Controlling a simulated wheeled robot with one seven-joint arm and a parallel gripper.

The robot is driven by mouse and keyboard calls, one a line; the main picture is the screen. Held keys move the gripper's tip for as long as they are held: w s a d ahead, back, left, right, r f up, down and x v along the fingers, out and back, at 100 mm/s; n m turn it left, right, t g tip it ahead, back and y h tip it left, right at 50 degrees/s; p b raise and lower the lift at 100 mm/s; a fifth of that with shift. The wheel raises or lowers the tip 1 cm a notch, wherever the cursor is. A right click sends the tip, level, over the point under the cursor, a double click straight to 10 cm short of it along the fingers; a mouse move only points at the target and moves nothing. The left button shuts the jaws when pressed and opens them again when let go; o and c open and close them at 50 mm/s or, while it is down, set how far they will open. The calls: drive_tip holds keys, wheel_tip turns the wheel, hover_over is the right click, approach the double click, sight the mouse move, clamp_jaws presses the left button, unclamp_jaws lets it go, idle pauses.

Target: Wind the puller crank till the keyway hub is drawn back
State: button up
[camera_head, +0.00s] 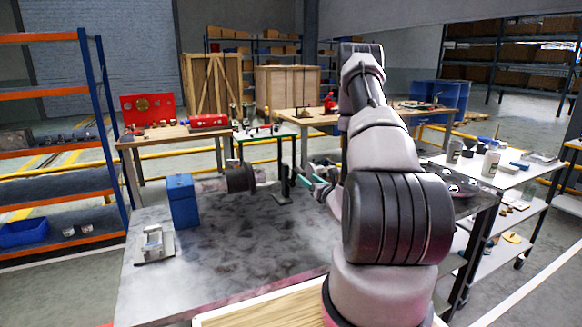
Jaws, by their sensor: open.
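A blue block (182,200) stands on the metal-topped bench (225,262) and carries a shaft (211,186) pointing right. A dark round hub (240,178) sits at the right part of this shaft. A dark upright stand (284,186) with a flat foot is just right of it. The puller crank cannot be clearly made out at this size. My gripper (309,180) is right of the stand, partly hidden by my arm. It is open, with teal parts showing; I cannot tell whether it touches anything.
A small metal fixture (154,245) lies at the bench's left side. The front middle of the bench is bare. A wooden-edged tray (262,304) is at the front. A white-topped cart (492,172) with bottles stands right. A blue-orange shelf rack (98,130) stands left.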

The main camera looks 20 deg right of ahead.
sight(297, 169)
drive_tip(key=shift+w+d+f, duration=0.2)
drive_tip(key=shift+f, duration=0.05)
drive_tip(key=shift+w, duration=0.3)
drive_tip(key=w, duration=1)
drive_tip(key=shift+w+a, duration=0.2)
clamp_jaws()
drive_tip(key=shift+d, duration=0.15)
idle(0.5)
